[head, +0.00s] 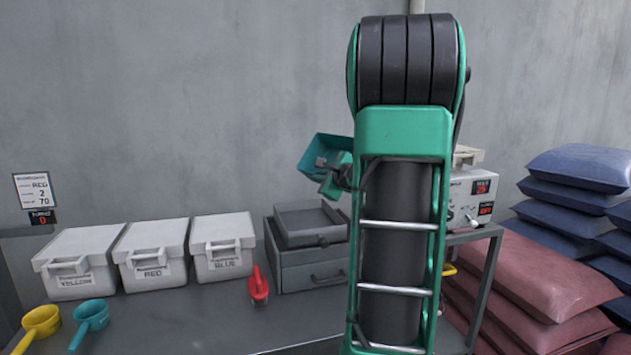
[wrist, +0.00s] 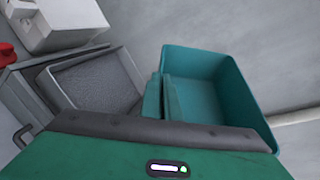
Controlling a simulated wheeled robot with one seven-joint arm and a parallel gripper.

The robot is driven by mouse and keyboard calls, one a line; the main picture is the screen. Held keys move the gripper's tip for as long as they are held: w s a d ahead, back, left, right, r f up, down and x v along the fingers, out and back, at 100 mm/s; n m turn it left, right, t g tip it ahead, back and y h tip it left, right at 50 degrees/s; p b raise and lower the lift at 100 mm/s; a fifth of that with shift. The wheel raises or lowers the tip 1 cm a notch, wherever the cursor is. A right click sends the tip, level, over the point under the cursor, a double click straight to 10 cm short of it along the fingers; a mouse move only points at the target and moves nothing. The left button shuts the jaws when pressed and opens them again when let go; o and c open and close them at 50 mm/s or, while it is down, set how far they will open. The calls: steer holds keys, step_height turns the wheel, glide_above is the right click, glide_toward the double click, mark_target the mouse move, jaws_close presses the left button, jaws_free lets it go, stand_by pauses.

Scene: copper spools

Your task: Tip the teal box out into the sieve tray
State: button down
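The teal box (head: 318,150) is up in the air above and behind the sieve tray, and looks tilted in the head view. My gripper (head: 337,180) is shut on its near wall. In the wrist view the teal box (wrist: 230,85) shows its open inside, with no loose contents that I can make out. The grey sieve tray (head: 310,240) sits on top of a grey drawer unit (head: 312,272). In the wrist view the sieve tray (wrist: 130,108) lies left of the box, and its mesh floor looks bare. My arm hides part of the head view.
White lidded bins marked yellow (head: 80,262), red (head: 152,255) and blue (head: 222,248) stand left of the drawers. A white instrument (head: 474,197) stands right of my arm.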

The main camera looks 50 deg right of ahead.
steer(key=m, duration=0.1)
steer(key=m+y, duration=0.2)
steer(key=m, duration=0.1)
steer(key=shift+d+r+g, duration=0.15)
steer(key=shift+r+g, duration=0.15)
steer(key=m+y, duration=0.2)
steer(key=m, duration=0.1)
steer(key=shift+r+y, duration=0.2)
steer(key=shift+y, duration=0.2)
